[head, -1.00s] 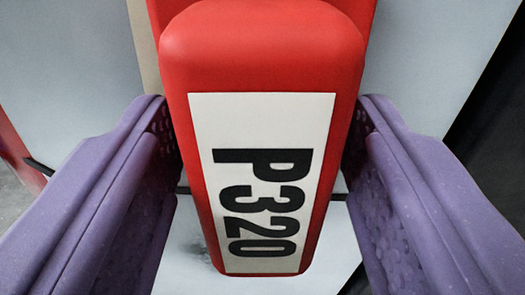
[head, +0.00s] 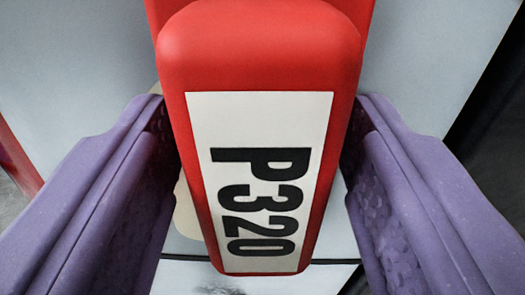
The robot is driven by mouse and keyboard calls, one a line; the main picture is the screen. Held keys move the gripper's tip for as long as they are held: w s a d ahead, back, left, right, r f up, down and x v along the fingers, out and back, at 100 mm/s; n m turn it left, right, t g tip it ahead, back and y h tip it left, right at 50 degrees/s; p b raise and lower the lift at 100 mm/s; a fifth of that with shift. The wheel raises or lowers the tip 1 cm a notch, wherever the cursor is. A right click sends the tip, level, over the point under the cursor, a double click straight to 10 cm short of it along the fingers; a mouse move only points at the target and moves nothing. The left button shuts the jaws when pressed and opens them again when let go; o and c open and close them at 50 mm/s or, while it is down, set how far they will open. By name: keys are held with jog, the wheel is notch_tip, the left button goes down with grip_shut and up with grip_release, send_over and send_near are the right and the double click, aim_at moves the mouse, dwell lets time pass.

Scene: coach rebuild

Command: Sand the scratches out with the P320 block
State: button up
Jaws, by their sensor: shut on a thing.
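The red P320 block (head: 262,52) fills the middle of the head view, with a white label (head: 318,110) reading P320 in black. My gripper (head: 262,115) has purple fingers on both sides of the block and is shut on it. Behind the block is a pale grey-blue panel surface (head: 420,60). A faint dark smudge (head: 222,290) shows at the bottom edge; I cannot tell whether it is a scratch. The block hides much of the surface, and I cannot tell whether it touches the panel.
A beige patch (head: 186,215) on the panel shows beside the block's left side. A dark seam (head: 185,257) crosses the panel below it. A red edge (head: 18,160) lies at far left, and a dark area (head: 490,130) lies at right.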

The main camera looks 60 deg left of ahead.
jog(key=shift+r+p, duration=0.35)
jog(key=shift+r, duration=0.5)
jog(key=shift+f+b, duration=4.75)
jog(key=shift+f, duration=1.15)
jog(key=r+p, duration=0.3)
jog(key=r, duration=0.1)
jog(key=s+r+p, duration=0.1)
jog(key=r+p, duration=0.2)
jog(key=r, duration=0.1)
jog(key=r+p, duration=0.3)
jog(key=shift+s+a+r+p, duration=0.3)
jog(key=shift+r, duration=0.1)
notch_tip(320, 180, down, 12)
jog(key=b, duration=0.9)
jog(key=shift+r+b, duration=0.2)
jog(key=shift+b, duration=0.2)
jog(key=shift+p+v, duration=0.65)
jog(key=shift+v, duration=2.2)
